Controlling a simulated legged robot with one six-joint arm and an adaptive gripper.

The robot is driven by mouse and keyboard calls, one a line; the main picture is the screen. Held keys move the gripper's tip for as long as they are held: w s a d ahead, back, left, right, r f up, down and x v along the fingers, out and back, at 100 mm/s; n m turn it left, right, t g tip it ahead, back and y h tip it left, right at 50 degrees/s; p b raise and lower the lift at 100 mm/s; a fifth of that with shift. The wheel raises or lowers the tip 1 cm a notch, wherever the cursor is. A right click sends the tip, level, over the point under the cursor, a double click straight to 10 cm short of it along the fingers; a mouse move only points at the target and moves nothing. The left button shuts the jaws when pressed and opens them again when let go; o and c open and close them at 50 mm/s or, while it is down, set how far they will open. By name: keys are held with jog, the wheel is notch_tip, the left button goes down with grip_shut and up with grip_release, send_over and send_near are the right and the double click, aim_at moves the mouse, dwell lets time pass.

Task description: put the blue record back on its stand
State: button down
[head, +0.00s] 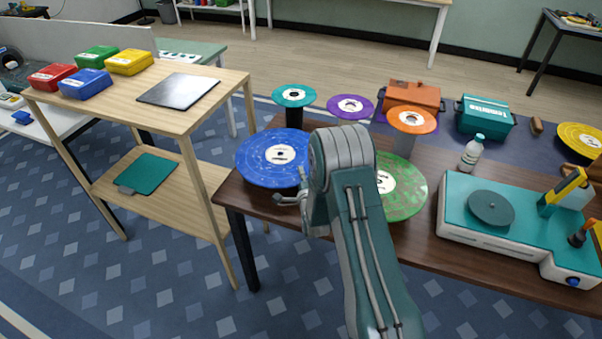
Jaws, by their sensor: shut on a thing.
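The blue record (258,160) is a large flat disc with a white centre label. It shows over the left end of the dark wooden table (330,235). My gripper (290,196) is at the record's near right edge and is shut on it. My arm hides part of that edge and the exact grip. I cannot tell whether the record touches anything beneath it. An empty stand for it is not visible.
Teal (276,95), purple (350,107) and orange (412,119) records sit behind. A green record (408,195) lies right of my arm. A bottle (471,153) and turntable unit (455,210) stand further right. A wooden shelf (205,110) stands left, with a floor gap between.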

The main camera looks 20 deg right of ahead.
jog(key=shift+f, duration=0.1)
dwell(0.3)
jog(key=c, duration=0.7)
grip_release()
jog(key=s, duration=1.2)
jog(key=shift+a+f, duration=0.2)
jog(key=shift+a, duration=0.15)
jog(key=shift+w, duration=0.1)
